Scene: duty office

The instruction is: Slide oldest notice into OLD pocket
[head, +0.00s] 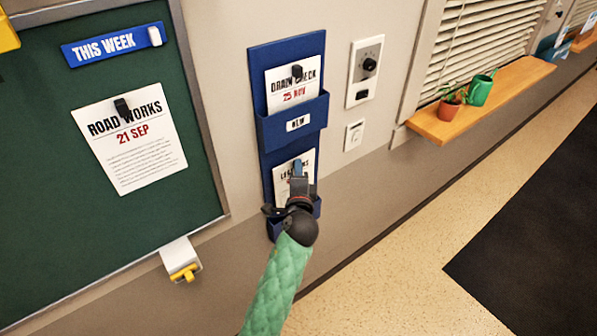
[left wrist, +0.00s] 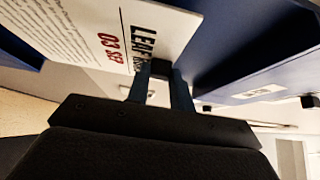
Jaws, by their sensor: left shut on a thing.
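My left gripper (head: 299,184) is shut on the black clip (left wrist: 160,70) at the top of a white notice (left wrist: 120,30), which reads "LEAF…" and "03 SEP". In the head view this notice (head: 281,178) is upright at the lower pocket (head: 316,207) of a blue wall rack (head: 257,70). My gripper covers much of the pocket and its label, so I cannot tell how far the notice is inside. The upper pocket (head: 273,130) has a label that seems to read "NEW" and holds a "DRAIN CHECK 25 NOV" notice (head: 293,90). My right gripper is not in view.
A green board (head: 40,200) at left carries a "ROAD WORKS 21 SEP" notice (head: 130,145) under a blue "THIS WEEK" strip (head: 110,47). Wall switches (head: 364,75) are right of the rack. A wooden sill (head: 480,105) holds a plant pot (head: 449,108) and green watering can (head: 480,90).

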